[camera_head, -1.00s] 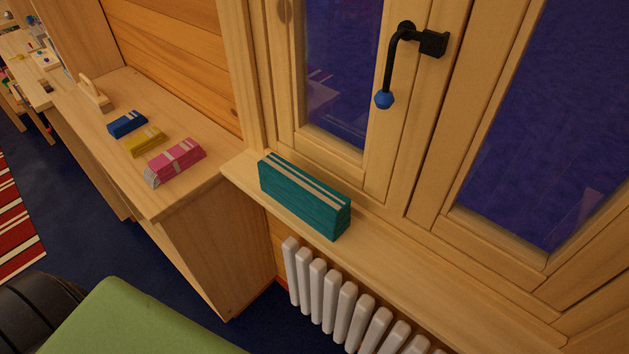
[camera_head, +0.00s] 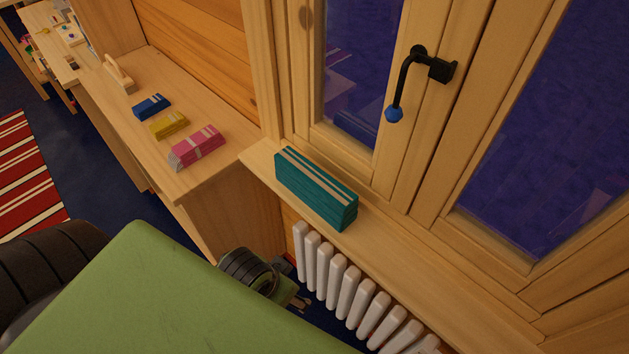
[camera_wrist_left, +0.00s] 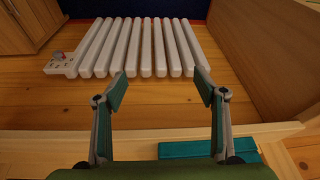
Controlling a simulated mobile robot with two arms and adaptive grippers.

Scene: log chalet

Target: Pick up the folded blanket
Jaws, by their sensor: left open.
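The folded blanket (camera_head: 315,188) looks like a teal block with pale stripes along its top. It sits on the wooden windowsill (camera_head: 410,258) in the head view, close to the window frame. My left gripper (camera_wrist_left: 162,88) is open and empty in the left wrist view, with the radiator showing beyond its fingertips. A teal strip of what looks like the blanket (camera_wrist_left: 182,150) shows low in that view, behind the gripper's base. In the head view, my left arm's wrist is beside the radiator, below the sill, and its fingers are mostly hidden. My right gripper is not in view.
The white radiator (camera_head: 345,290) stands under the sill. Left of the sill, a wooden counter (camera_head: 140,133) carries pink (camera_head: 197,146), yellow (camera_head: 168,125) and blue (camera_head: 151,106) bundles. A black window handle (camera_head: 405,80) juts out above the sill. The sill right of the blanket is clear.

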